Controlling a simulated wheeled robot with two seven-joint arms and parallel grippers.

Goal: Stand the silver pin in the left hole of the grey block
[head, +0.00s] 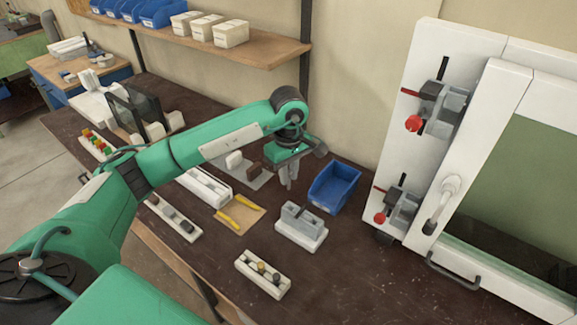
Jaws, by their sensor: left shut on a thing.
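The grey block (301,218) stands on a white base on the dark bench, right of the picture's middle. Its holes are too small to make out clearly. My left gripper (289,183) hangs pointing down, behind and slightly left of the block, above the bench. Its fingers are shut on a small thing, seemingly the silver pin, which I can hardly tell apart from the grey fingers. My right gripper is not in view.
A blue bin (335,187) stands behind and right of the block. A cream tray (259,285) with small pins lies in front. Yellow-handled tools (232,221) lie left of the block. A white panel with red-knobbed clamps (413,123) rises at right.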

